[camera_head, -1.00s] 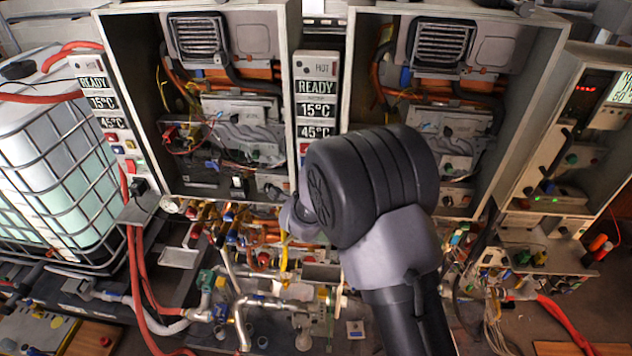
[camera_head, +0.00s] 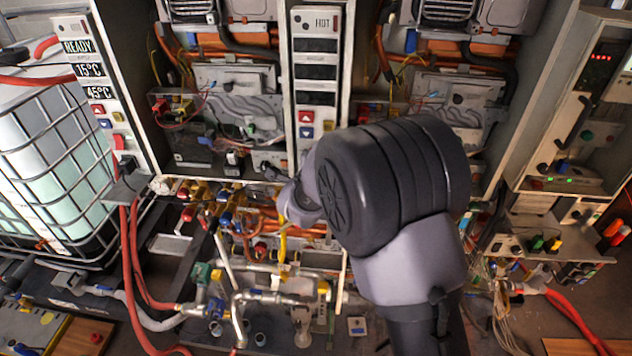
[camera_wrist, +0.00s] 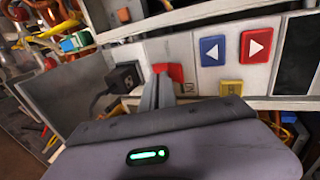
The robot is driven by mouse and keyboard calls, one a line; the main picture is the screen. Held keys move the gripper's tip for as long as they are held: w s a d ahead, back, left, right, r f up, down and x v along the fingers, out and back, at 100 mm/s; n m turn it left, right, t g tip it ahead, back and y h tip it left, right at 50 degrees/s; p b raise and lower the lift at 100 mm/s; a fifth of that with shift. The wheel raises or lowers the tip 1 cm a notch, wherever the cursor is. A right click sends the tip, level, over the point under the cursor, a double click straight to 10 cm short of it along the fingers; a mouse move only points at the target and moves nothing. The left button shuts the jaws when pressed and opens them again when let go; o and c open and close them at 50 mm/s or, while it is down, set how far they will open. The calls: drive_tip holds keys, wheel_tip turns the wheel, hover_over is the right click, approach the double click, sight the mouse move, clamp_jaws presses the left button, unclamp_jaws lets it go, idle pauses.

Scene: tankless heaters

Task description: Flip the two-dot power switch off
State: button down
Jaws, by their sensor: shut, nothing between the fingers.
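The middle heater's control panel (camera_head: 315,70) is marked HOT, and its displays are dark. Its red power switch (camera_wrist: 175,72) is in the wrist view, below the blue and red arrow buttons on the panel and beside a black plug. The dot marking is too small to read. My gripper (camera_wrist: 164,82) is shut and empty, with its fingertips right at the red switch and hiding part of it. I cannot tell whether they touch it. In the head view my arm hides the fingertips and the switch.
The left heater's panel (camera_head: 84,69) still reads READY, 15°C and 45°C. A caged water tank (camera_head: 55,165) stands at the left. Pipes and valves (camera_head: 265,297) crowd the space below the heaters. A black plug (camera_wrist: 124,78) sits close beside my fingers.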

drive_tip(key=shift+w+r+p, duration=0.2)
drive_tip(key=shift+r+p, duration=0.2)
drive_tip(key=shift+r, duration=0.85)
